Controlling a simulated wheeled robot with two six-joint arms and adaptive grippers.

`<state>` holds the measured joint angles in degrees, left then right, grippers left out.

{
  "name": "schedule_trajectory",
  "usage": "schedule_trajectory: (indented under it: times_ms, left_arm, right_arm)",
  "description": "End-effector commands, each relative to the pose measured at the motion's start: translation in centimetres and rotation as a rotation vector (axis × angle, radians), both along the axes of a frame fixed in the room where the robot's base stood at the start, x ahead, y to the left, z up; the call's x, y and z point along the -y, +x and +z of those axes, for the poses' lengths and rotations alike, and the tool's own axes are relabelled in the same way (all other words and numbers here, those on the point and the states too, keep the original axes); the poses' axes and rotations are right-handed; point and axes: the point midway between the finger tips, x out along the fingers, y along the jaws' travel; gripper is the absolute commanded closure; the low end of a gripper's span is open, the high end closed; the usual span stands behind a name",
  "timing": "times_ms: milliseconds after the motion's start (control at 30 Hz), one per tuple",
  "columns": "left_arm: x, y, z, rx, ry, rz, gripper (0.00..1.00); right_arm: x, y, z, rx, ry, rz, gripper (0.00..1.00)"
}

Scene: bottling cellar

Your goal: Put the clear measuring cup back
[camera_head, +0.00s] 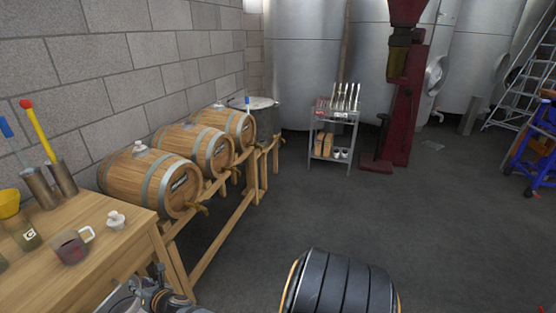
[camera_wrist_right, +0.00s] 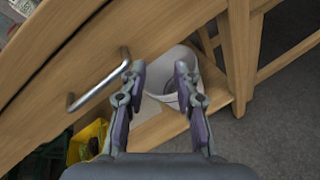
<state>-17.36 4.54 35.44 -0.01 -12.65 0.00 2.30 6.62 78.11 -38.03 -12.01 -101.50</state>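A clear cup with a pale handle and dark reddish contents (camera_head: 70,249) stands upright on the wooden table (camera_head: 108,256) at the left of the head view; it looks like the measuring cup. My right gripper (camera_head: 155,288) shows at the bottom left of the head view, low beside the table's front edge and apart from the cup. In the right wrist view its two fingers (camera_wrist_right: 160,80) are spread with nothing between them. The cup is not seen in that view. My left gripper is not in view.
A white stopper (camera_head: 116,219), a yellow-topped item (camera_head: 9,204) and metal tubes (camera_head: 60,178) are on the table. Barrels (camera_head: 153,182) stand on a wooden rack. The wrist view shows a drawer handle (camera_wrist_right: 98,80) and a white bucket (camera_wrist_right: 172,66) below. The floor to the right is open.

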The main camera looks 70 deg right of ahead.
Motion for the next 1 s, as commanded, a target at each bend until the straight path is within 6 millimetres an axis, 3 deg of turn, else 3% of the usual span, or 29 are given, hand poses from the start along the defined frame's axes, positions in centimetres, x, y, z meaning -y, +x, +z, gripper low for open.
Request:
schedule_trajectory:
  times_ms: [33,100,167,200,267,300,400,500,633,733,1000]
  left_arm:
    - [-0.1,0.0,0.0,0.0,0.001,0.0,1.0]
    - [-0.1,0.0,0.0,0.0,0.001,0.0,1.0]
    - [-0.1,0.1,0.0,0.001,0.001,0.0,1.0]
    - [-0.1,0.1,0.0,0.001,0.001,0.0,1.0]
    - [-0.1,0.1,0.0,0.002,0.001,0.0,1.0]
    - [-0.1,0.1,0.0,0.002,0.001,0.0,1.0]
    - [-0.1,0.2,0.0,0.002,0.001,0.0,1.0]
    - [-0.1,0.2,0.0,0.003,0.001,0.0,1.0]
    - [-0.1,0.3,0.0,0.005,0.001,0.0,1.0]
    - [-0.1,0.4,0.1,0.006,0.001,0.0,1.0]
    - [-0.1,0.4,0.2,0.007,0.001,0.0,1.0]
  right_arm:
    - [0.1,-3.2,-6.0,-0.084,0.193,-0.074,0.7]
    - [0.0,-7.9,-12.9,-0.177,0.475,-0.222,0.7]
    - [-0.1,-12.6,-18.3,-0.248,0.698,-0.379,0.7]
    - [-0.2,-16.1,-21.7,-0.288,0.837,-0.499,0.7]
    - [-0.3,-21.9,-26.1,-0.336,1.026,-0.7,0.7]
    - [-0.5,-25.8,-28.7,-0.355,1.14,-0.846,0.7]
    - [-1.0,-35.7,-33.6,-0.361,1.36,-1.219,0.7]
    - [-1.4,-43.8,-36.2,-0.311,1.489,-1.546,0.7]
    - [-1.9,-50.3,-37.6,-0.23,1.56,-1.814,0.7]
    - [-2.0,-52.1,-37.9,-0.198,1.576,-1.895,0.7]
    - [-2.0,-52.3,-37.7,-0.191,1.579,-1.905,0.7]
